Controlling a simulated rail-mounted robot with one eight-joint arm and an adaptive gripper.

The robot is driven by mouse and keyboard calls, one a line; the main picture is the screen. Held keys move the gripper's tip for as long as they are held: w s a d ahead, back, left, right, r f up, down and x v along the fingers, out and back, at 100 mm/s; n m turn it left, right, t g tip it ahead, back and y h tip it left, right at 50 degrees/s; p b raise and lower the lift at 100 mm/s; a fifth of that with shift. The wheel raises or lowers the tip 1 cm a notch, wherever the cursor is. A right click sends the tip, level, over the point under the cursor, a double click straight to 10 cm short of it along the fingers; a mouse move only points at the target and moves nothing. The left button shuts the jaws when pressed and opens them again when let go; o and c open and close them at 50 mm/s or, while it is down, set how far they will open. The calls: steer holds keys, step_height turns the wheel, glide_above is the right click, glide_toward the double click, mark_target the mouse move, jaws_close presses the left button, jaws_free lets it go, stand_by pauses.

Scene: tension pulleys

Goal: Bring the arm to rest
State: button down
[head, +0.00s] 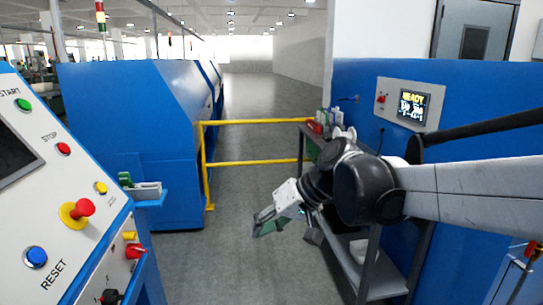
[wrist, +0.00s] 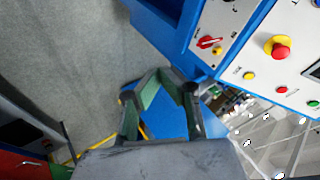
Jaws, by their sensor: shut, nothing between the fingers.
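My arm reaches in from the right edge of the head view and bends down at a dark joint. My gripper (head: 262,222), with green fingers, hangs over the grey floor in the aisle, left of the metal shelf cart. In the wrist view my gripper (wrist: 158,73) shows its green and dark fingers with the tips together and nothing held. It touches nothing that I can see.
A control panel (head: 60,185) with buttons stands at the left. A yellow rail (head: 255,162) crosses the aisle. The shelf cart (head: 380,280) and a blue wall with a lit screen (head: 412,107) are at the right. The aisle floor (head: 200,270) is clear.

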steer(key=s+d+f+m+t+h, duration=0.2)
steer(key=s+d+f+h, duration=0.1)
steer(key=s+d, duration=0.5)
steer(key=s+d+f+m+t+h, duration=0.2)
steer(key=s+d+h, duration=0.3)
steer(key=d, duration=0.9)
steer(key=s+f, duration=0.1)
steer(key=s, duration=0.2)
steer(key=shift+s+d+f+t, duration=0.25)
steer(key=shift+s+f+t, duration=0.05)
steer(key=shift+s+f, duration=0.1)
steer(key=shift+a, duration=0.15)
